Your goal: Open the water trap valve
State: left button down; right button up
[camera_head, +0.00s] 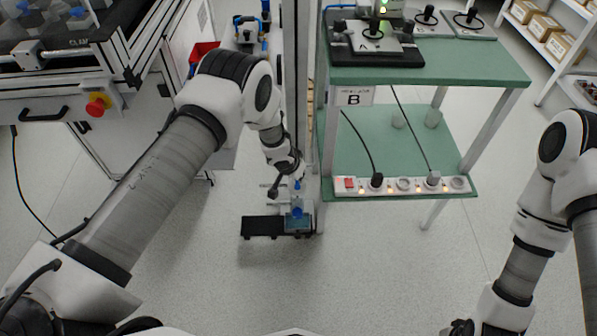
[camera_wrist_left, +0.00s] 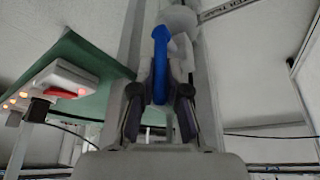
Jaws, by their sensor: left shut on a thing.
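The water trap valve shows as a blue lever handle (camera_wrist_left: 160,65) in the left wrist view. It stands upright between the two fingers of my left gripper (camera_wrist_left: 160,92), which is shut on it. A pale rounded part stands behind the handle. In the head view my left gripper (camera_head: 284,186) is low beside the vertical post, at a small blue and clear fitting (camera_head: 297,213). There the wrist and fingers partly hide the handle.
A black tray-like plate (camera_head: 262,227) sits below the fitting. A green two-level table (camera_head: 460,75) stands to the right of the post, with a lit power strip (camera_head: 403,185) on its lower shelf. A machine with a red button (camera_head: 97,104) stands left. Open floor lies in front.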

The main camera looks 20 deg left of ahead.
pick_arm(q)
jog(key=shift+d, duration=0.1)
dwell(0.4)
jog(key=c, duration=1.2)
grip_release()
jog(key=shift+f, duration=0.1)
jog(key=v, duration=1.2)
jog(key=shift+d, duration=0.1)
